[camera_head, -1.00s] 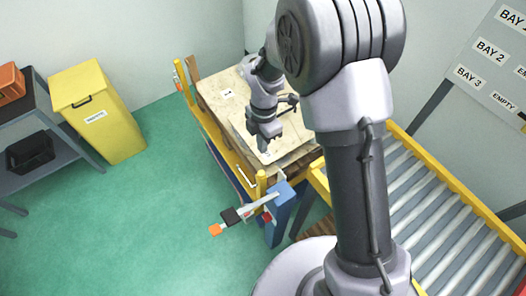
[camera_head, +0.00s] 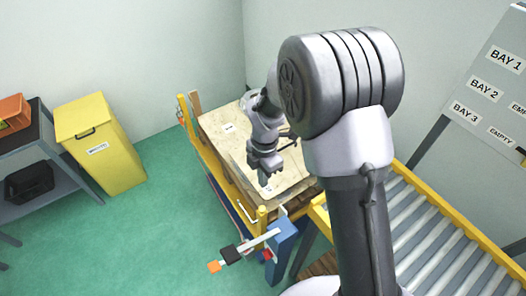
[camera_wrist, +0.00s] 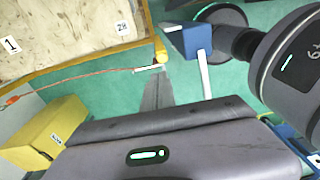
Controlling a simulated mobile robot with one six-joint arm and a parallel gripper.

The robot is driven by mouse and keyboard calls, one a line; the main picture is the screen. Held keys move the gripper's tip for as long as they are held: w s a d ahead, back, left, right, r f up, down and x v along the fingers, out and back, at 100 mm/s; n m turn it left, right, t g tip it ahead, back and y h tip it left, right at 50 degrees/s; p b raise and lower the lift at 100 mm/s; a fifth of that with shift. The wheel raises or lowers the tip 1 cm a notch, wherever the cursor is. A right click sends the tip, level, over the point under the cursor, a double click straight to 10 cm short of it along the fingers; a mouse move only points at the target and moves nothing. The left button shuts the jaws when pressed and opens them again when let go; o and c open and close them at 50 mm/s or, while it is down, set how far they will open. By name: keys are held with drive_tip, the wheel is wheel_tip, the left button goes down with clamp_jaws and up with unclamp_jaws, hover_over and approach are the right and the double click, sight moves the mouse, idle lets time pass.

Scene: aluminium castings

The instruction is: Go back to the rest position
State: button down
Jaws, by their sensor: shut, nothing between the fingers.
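My gripper (camera_head: 266,180) shows in the head view at the end of my raised arm. It is shut and empty, pointing down in front of the pale board (camera_head: 218,136) on the pallet stand. The gap between fingertips and board is hard to judge. In the wrist view my grey gripper body fills the lower part, and the pale board (camera_wrist: 65,25) with labels "1" and "28" lies at the upper left.
A blue post (camera_head: 283,245) with a lever arm stands at the stand's near corner. A roller conveyor (camera_head: 440,235) lies right. A yellow bin (camera_head: 110,155) and grey shelf (camera_head: 55,165) stand left. Green floor (camera_head: 130,235) between is clear. A bay sign board (camera_head: 490,95) is upper right.

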drive_tip(key=s+d+r+m+t+y+b, duration=0.1)
drive_tip(key=s+d+r+m+t+b, duration=0.2)
drive_tip(key=r+m, duration=0.5)
drive_tip(key=s+d+r+m+t+b, duration=0.1)
drive_tip(key=s+d+r+m, duration=0.35)
drive_tip(key=r+m, duration=0.3)
drive_tip(key=s+d+r+m+t+b, duration=0.2)
drive_tip(key=s+r+m, duration=0.1)
drive_tip(key=s+m, duration=0.8)
drive_tip(key=m, duration=0.2)
drive_tip(key=shift+s+d+r+m+t+y, duration=0.2)
drive_tip(key=shift+s+m+t+y, duration=0.1)
drive_tip(key=shift+s+m+t, duration=0.1)
